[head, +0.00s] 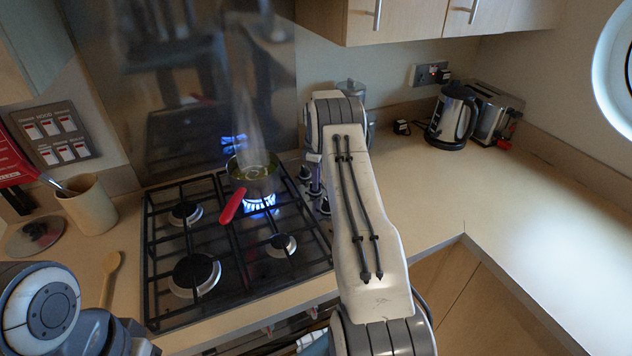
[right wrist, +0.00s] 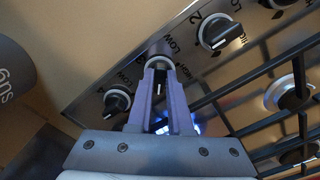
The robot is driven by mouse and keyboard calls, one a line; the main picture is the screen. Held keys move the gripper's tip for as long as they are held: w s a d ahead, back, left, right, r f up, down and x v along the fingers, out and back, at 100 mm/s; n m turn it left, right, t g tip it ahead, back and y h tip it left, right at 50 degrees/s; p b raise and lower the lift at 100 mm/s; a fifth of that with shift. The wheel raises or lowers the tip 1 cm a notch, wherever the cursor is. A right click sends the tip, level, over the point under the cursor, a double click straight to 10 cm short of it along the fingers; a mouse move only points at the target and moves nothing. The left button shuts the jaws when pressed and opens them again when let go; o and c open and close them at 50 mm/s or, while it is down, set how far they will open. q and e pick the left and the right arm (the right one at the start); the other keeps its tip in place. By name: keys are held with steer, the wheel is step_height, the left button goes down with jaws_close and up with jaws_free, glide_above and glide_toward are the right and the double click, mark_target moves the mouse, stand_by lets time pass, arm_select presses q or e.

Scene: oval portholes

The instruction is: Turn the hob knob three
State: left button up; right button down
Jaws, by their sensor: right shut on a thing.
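The hob knob (right wrist: 158,64) is black with a silver base and sits on the steel panel, between the knob by the 2 mark (right wrist: 220,32) and the end knob (right wrist: 117,101). My right gripper (right wrist: 161,82) is shut on this middle knob, its two purple fingers on either side of it. A white pointer line shows on the knob's face between the fingers. In the head view my right gripper (head: 314,176) reaches down at the hob's right edge, and the arm partly hides the knob row. My left gripper is outside the head view; only part of the left arm shows.
A steaming pot (head: 254,182) with a red handle stands on a lit blue burner (head: 260,205) close to my right gripper. A kettle (head: 453,115) and toaster (head: 494,112) stand at the back right. The right worktop (head: 545,215) is clear.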

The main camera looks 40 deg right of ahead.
steer(key=m+b, duration=0.1)
steer(key=m, duration=0.3)
steer(key=shift+a, duration=0.1)
steer(key=m, duration=0.5)
steer(key=shift+m, duration=0.3)
stand_by(0.4)
steer(key=c, duration=0.8)
jaws_free()
steer(key=shift+r+b, duration=0.1)
steer(key=shift+b, duration=0.2)
